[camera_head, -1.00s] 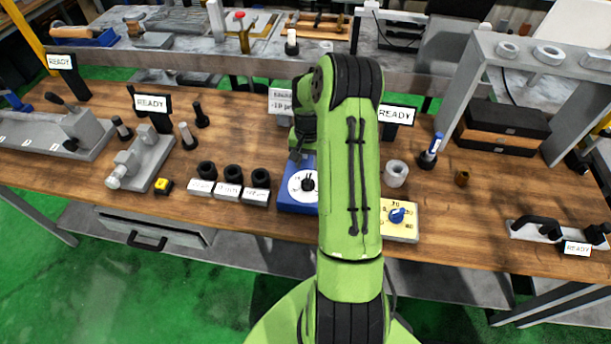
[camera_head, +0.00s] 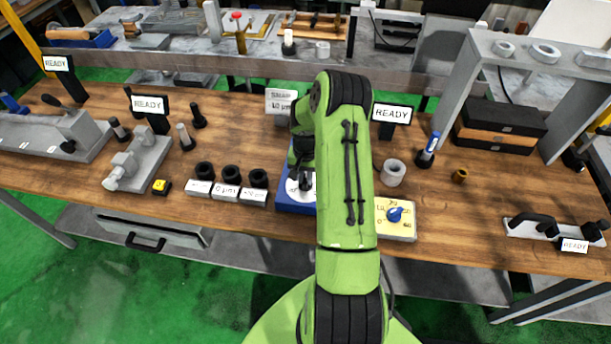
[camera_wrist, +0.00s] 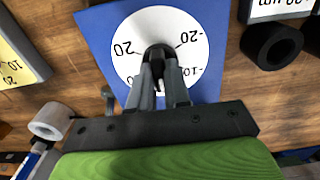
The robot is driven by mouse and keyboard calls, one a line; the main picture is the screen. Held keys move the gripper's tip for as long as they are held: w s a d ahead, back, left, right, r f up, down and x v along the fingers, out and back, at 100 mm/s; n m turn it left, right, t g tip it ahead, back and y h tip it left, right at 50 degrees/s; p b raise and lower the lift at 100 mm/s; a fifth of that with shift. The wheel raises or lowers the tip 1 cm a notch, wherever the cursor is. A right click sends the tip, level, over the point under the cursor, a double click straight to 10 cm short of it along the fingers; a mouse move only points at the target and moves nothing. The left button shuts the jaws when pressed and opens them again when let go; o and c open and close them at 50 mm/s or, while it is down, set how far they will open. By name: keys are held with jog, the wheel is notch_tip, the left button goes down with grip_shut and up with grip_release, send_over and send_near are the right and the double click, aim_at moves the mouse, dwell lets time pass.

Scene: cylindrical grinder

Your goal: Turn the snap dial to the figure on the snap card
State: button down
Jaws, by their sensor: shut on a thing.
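The snap dial (camera_head: 288,204) is a blue block with a white round face, partly hidden behind my arm. In the wrist view the white dial face (camera_wrist: 130,60) shows 20, -20 and -10, with other figures covered. Its dark knob (camera_wrist: 157,50) stands at the centre. My gripper (camera_wrist: 160,68) is shut on the knob from above; it also shows over the dial in the head view (camera_head: 304,182). Where the knob points is hard to tell. The snap card (camera_head: 281,101) stands behind the dial and reads 10 µm, its sign hard to make out.
Black rings (camera_head: 231,175) with white labels sit left of the dial. A yellow dial plate (camera_head: 405,230) with a blue knob and a grey ring (camera_head: 392,173) are at right. READY signs (camera_head: 391,114) stand around. The bench front between the yellow plate and the far-right tool is clear.

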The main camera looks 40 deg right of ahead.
dwell(0.3)
jog(key=n+b, duration=0.2)
jog(key=n, duration=0.1)
jog(key=shift+f, duration=0.1)
jog(key=n+b, duration=0.1)
jog(key=n, duration=0.1)
jog(key=shift+n+b, duration=0.4)
jog(key=n+b, duration=0.2)
jog(key=n, duration=0.3)
jog(key=shift+n, duration=0.4)
jog(key=shift+d, duration=0.1)
jog(key=c, duration=1.1)
grip_release()
